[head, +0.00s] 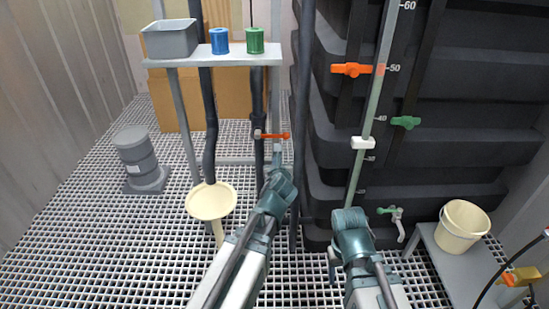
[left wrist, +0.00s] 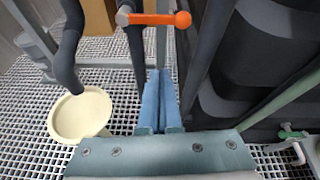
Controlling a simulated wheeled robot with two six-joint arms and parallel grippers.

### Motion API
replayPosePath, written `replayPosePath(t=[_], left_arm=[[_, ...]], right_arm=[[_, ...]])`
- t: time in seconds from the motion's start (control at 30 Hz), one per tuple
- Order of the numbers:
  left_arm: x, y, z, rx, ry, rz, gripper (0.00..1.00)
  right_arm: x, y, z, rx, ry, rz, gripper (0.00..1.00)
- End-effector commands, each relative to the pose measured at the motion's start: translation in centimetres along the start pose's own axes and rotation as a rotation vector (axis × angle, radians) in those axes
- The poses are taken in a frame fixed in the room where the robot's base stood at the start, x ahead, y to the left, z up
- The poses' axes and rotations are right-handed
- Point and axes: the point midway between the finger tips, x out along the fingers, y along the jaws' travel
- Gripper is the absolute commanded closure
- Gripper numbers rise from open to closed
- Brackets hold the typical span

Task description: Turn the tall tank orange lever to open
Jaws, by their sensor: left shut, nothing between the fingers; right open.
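An orange lever (head: 272,136) sits on a dark vertical pipe under the grey shelf. In the left wrist view this lever (left wrist: 160,19) lies crosswise with a round knob at its right end. My left gripper (head: 277,152) is just below it; its blue fingers (left wrist: 160,72) are together and empty, with a gap to the lever in the picture. A second orange lever (head: 351,69) lies horizontal on the tall black ribbed tank (head: 450,95), near the 50 mark. My right gripper (head: 350,218) is open in front of the tank's lower part, well below that lever; its fingertips are mostly hidden.
A green lever (head: 405,122) and a green-handled tap (head: 392,213) are on the tank. A cream funnel (head: 211,201) stands left of my left arm. The shelf (head: 225,59) carries a grey box and two spools. A cream bucket (head: 463,226) stands on a bench at right.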

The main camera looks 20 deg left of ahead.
Motion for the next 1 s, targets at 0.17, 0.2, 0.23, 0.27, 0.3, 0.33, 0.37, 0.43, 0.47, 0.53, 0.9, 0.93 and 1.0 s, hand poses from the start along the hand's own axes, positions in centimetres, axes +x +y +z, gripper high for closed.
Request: replayPosePath(t=[0.17, 0.2, 0.23, 0.27, 0.3, 0.33, 0.37, 0.43, 0.47, 0.53, 0.9, 0.93, 1.0], left_arm=[[1.0, 0.1, -0.8, 0.106, -0.037, -0.017, 1.00], [1.0, 0.1, -0.8, 0.115, -0.040, -0.019, 1.00], [1.0, 0.1, -0.7, 0.120, -0.042, -0.019, 1.00], [1.0, 0.1, -0.7, 0.122, -0.042, -0.019, 1.00], [1.0, 0.1, -0.7, 0.123, -0.042, -0.019, 1.00], [1.0, 0.1, -0.6, 0.123, -0.042, -0.019, 1.00], [1.1, 0.1, -0.6, 0.122, -0.042, -0.019, 1.00], [1.6, 0.0, -0.7, 0.121, -0.042, -0.019, 1.00], [1.9, 0.0, -0.7, 0.120, -0.041, -0.018, 1.00], [3.0, 0.0, -0.7, 0.118, -0.041, -0.018, 1.00], [10.7, -0.2, -0.5, 0.117, -0.040, -0.017, 1.00], [11.3, -0.2, -0.5, 0.118, -0.040, -0.017, 1.00], [10.6, -0.3, 1.0, 0.119, -0.040, -0.018, 1.00]], right_arm=[[1.9, -0.2, -0.1, 0.000, 0.000, 0.001, 0.37], [1.9, -0.2, -0.1, 0.000, 0.000, 0.001, 0.37], [1.9, -0.2, -0.1, 0.000, 0.000, 0.001, 0.37], [1.9, -0.2, -0.1, 0.000, 0.000, 0.001, 0.37], [1.8, -0.2, -0.1, 0.000, 0.000, 0.001, 0.37], [1.8, -0.2, -0.1, 0.000, 0.000, 0.001, 0.37], [1.9, -0.2, -0.1, 0.000, 0.000, 0.001, 0.37], [2.0, -0.2, -0.1, -0.001, 0.000, 0.000, 0.37], [2.2, -0.2, -0.1, -0.001, 0.000, 0.000, 0.37], [2.6, -0.3, -0.1, -0.001, 0.000, 0.000, 0.37], [5.2, -0.6, -0.3, -0.006, 0.002, -0.003, 0.37], [5.4, -0.6, -0.4, -0.007, 0.002, -0.003, 0.37], [3.8, -0.5, -0.3, -0.006, 0.002, -0.003, 0.37]])
